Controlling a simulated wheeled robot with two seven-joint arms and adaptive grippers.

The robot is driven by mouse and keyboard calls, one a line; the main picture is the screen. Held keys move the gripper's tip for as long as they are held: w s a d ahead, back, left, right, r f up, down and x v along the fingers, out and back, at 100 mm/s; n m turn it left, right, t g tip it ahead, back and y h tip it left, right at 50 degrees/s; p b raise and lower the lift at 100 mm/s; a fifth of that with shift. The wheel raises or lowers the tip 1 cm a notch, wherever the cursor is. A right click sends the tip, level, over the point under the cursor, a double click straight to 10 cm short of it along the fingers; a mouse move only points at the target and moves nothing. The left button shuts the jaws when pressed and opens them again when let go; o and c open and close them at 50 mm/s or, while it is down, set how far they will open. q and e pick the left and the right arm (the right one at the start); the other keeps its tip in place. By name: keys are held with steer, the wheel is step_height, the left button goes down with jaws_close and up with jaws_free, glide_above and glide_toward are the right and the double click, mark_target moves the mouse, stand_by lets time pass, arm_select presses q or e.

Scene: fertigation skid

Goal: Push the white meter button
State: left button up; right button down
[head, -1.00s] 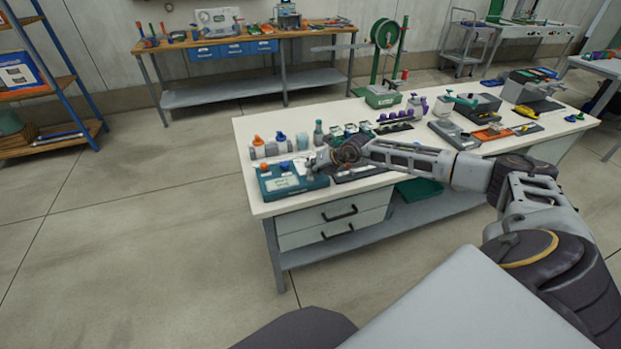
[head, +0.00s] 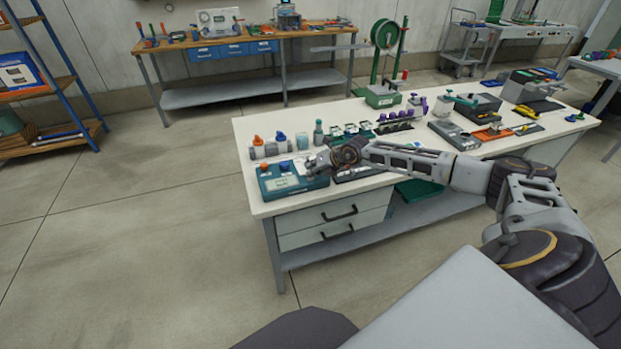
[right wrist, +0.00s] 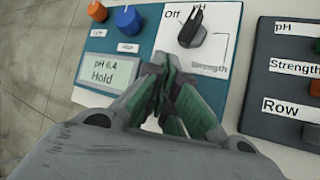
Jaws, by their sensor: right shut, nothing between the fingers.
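The teal meter (head: 268,188) lies at the near left corner of the white-topped bench. In the right wrist view its face (right wrist: 95,68) shows a grey display (right wrist: 108,72) reading "pH 6.4 Hold" and a dark selector knob (right wrist: 193,30) on a white panel marked Off, pH and Strength. My right gripper (head: 312,164) is over the meter. In the wrist view its shut, empty fingertips (right wrist: 162,62) lie between display and knob, over the panel's lower left edge. I cannot make out a white button; the fingers may cover it. Contact cannot be told. My left gripper is out of view.
A dark box (right wrist: 285,75) with labels pH, Strength and Row stands just right of the meter. Orange-capped (head: 258,141) and blue-capped (head: 281,138) bottles stand behind it. Several small items fill the bench further right. The floor at left is clear.

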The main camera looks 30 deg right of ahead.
steer(key=shift+r, duration=0.1)
steer(key=shift+r+p, duration=0.35)
steer(key=shift+p, duration=0.05)
stand_by(0.4)
steer(key=shift+r+p, duration=0.75)
steer(key=shift+r, duration=0.25)
step_height(320, 180, up, 4)
steer(key=p, duration=0.2)
steer(key=shift+p, duration=0.35)
